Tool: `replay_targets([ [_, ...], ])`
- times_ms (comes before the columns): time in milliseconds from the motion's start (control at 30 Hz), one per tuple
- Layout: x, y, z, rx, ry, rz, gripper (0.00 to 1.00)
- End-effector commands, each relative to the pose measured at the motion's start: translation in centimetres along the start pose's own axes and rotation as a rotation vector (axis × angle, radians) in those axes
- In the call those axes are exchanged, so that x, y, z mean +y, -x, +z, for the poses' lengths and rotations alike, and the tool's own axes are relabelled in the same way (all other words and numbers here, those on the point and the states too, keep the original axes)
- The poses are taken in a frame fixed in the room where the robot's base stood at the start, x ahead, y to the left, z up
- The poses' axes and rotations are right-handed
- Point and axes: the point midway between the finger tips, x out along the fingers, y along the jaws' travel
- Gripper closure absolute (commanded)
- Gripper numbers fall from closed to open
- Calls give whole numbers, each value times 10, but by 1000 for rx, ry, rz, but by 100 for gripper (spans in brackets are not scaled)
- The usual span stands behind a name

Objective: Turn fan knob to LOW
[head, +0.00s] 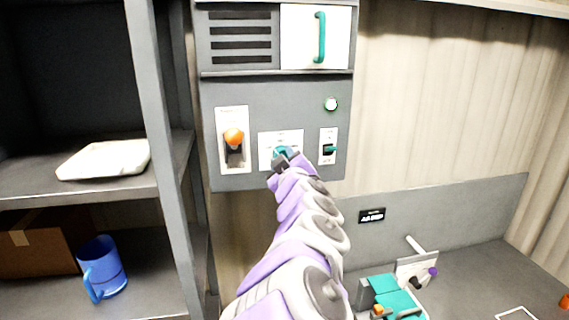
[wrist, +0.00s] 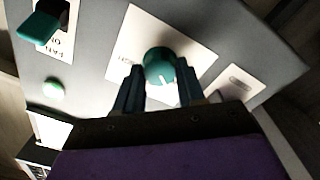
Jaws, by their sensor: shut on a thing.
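The fan knob is a round teal knob (wrist: 158,62) on a white label plate (wrist: 125,38), set in the grey control panel (head: 235,184). In the head view the knob (head: 283,150) shows just past my gripper (head: 279,161), which hides part of it and of the plate. In the wrist view my gripper (wrist: 160,82) has one dark finger on each side of the knob and is shut on it. A white pointer line on the knob points down toward my gripper in that view.
A teal toggle switch (head: 328,149) and a pale green lamp (head: 331,104) are right of the knob; an orange-tipped lever (head: 233,138) is left. A shelf (head: 177,150) with a blue mug (head: 104,268) stands left. A bench (head: 470,270) with teal-topped equipment (head: 391,294) lies below right.

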Motion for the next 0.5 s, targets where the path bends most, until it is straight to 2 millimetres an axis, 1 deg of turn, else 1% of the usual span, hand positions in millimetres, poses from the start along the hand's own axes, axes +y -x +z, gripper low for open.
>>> replay_targets([
  [33,-1,0,-2,7,25,-1,91],
  [200,-1,0,-3,9,83,-2,91],
  [500,-1,1,-3,10,119,-2,91],
])
